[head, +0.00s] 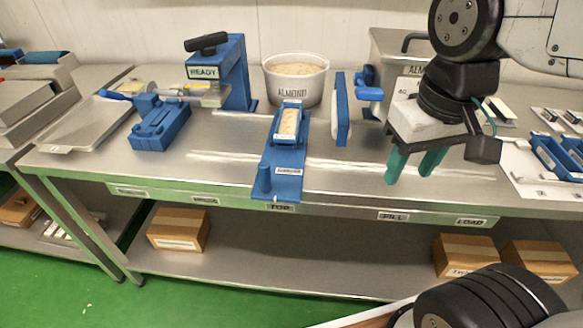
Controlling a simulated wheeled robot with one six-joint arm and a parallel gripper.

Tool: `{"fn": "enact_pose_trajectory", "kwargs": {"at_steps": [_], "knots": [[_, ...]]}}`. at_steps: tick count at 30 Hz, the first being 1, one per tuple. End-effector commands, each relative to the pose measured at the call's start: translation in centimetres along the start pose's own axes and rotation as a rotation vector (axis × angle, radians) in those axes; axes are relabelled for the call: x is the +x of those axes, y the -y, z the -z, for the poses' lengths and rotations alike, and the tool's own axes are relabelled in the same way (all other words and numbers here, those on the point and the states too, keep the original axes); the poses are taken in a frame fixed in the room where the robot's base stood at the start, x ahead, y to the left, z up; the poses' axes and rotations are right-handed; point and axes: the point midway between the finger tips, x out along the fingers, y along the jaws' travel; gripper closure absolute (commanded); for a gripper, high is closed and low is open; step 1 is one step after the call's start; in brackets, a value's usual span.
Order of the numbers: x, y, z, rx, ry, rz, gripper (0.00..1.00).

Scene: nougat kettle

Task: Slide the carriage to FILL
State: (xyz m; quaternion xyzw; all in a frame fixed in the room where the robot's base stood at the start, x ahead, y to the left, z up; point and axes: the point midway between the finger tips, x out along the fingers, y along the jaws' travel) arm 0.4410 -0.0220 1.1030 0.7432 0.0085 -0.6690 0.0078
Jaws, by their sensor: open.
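The blue carriage (287,160) sits on the steel table, near the middle of the head view. It bears a small blue mould (288,122) with a pale beige filling, and an upright blue peg (263,181) stands near its front left. Its front end lines up with a label (281,208) on the table's front edge that I cannot read clearly. The FILL label (394,216) is on the same edge, further right. My gripper (413,166) has green fingers, apart and empty, pointing down over the table to the right of the carriage, roughly above the FILL label.
A blue upright plate (342,108) stands right of the carriage. An ALMOND tub (294,82) is behind it. A blue press marked READY (232,75) and a blue block (160,124) stand left. The LOAD label (471,222) is further right. The front tabletop between carriage and gripper looks clear.

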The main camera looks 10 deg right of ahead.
Motion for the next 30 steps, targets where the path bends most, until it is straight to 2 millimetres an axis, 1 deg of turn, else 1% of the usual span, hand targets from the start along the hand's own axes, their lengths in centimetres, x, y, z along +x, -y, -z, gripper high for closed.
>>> {"fn": "enact_pose_trajectory", "kwargs": {"at_steps": [1, 2, 5, 6, 8, 9, 13, 15, 18, 21, 26, 30], "knots": [[0.1, 0.8, 1.4, -0.020, 0.014, 0.003, 0.55], [0.2, 1.4, 2.4, -0.032, 0.019, 0.005, 0.55], [0.9, 3.9, 6.1, -0.073, 0.041, 0.010, 0.55], [1.3, 5.2, 7.6, -0.090, 0.048, 0.012, 0.55], [2.2, 7.3, 9.8, -0.114, 0.060, 0.014, 0.55], [2.9, 8.8, 11.1, -0.130, 0.068, 0.014, 0.55], [5.3, 13.5, 14.3, -0.174, 0.087, 0.014, 0.55], [6.6, 15.7, 15.4, -0.193, 0.095, 0.013, 0.55], [7.9, 17.8, 16.4, -0.209, 0.101, 0.012, 0.55], [8.7, 19.0, 16.8, -0.216, 0.103, 0.012, 0.55], [10.1, 19.4, 16.8, -0.218, 0.106, 0.011, 0.55], [12.3, 19.3, 16.6, -0.218, 0.108, 0.010, 0.55]]}}
